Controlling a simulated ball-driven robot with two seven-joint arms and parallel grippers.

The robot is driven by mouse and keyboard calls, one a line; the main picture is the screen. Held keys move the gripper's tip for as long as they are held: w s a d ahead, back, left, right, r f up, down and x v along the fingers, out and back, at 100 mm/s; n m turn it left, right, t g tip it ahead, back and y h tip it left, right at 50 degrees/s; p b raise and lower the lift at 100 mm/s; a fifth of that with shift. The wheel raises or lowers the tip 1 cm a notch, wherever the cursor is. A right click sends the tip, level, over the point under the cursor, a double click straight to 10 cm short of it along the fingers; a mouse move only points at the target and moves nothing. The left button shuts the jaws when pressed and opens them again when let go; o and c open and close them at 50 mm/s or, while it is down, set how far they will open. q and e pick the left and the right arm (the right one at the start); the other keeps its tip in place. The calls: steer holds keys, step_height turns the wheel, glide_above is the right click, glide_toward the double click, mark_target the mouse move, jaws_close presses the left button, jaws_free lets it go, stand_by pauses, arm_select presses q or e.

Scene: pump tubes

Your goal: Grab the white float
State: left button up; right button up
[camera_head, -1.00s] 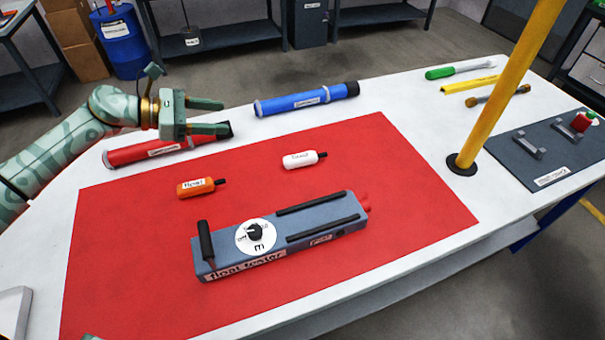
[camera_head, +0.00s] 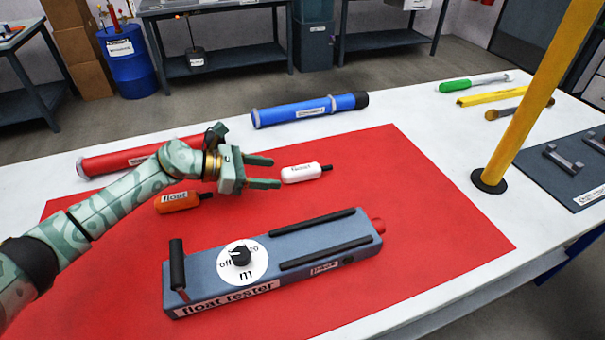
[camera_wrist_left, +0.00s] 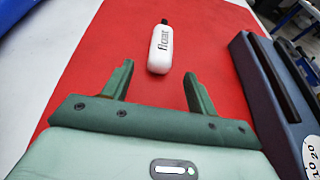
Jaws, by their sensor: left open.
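The white float (camera_head: 300,173) is a small bottle shape with a black tip, lying on the red mat (camera_head: 420,230). My left gripper (camera_head: 270,172) is open and empty, just left of the float in the head view, its fingers pointing towards it. In the left wrist view the white float (camera_wrist_left: 160,50) lies ahead of the open fingers (camera_wrist_left: 155,85), roughly centred between them and apart from them. Its black tip points away from the gripper. My right gripper is not in view.
The grey float tester (camera_head: 220,275) stands in front on the mat. A red tube (camera_head: 120,158) and a blue tube (camera_head: 300,110) lie behind. A yellow pole (camera_head: 530,95) rises at right.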

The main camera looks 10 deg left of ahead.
mark_target(281, 173)
arm_select(q)
steer(key=b+x, duration=0.1)
steer(key=x, duration=0.4)
steer(key=shift+w+d, duration=0.1)
steer(key=c, duration=1.1)
steer(key=shift+r, duration=0.1)
